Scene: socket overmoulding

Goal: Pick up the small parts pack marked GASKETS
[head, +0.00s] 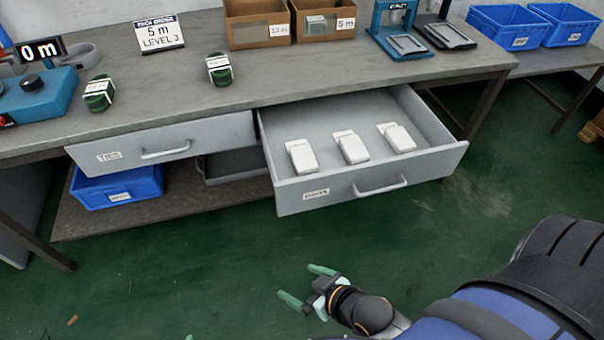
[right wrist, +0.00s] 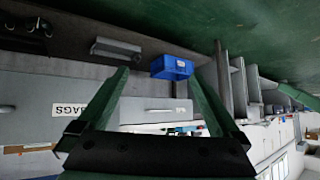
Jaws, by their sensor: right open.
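Three white packs lie in a row inside an open grey drawer (head: 235,122) under the workbench: a left pack (head: 302,157), a middle pack (head: 351,148) and a right pack (head: 397,137). No marking on them can be read from here. The drawer front bears a small label (head: 316,194), too blurred to read surely. My right gripper (head: 297,280) is open and empty in front of the drawer, over the green floor and apart from the packs. Its two green fingers also show in the right wrist view (right wrist: 157,78), with nothing between them.
A blue bin (head: 118,188) stands on the lower shelf. Green-and-white rolls, brown boxes (head: 258,24) and a sign are on the benchtop (head: 180,84). The right wrist view shows a BAGS label (right wrist: 69,109).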

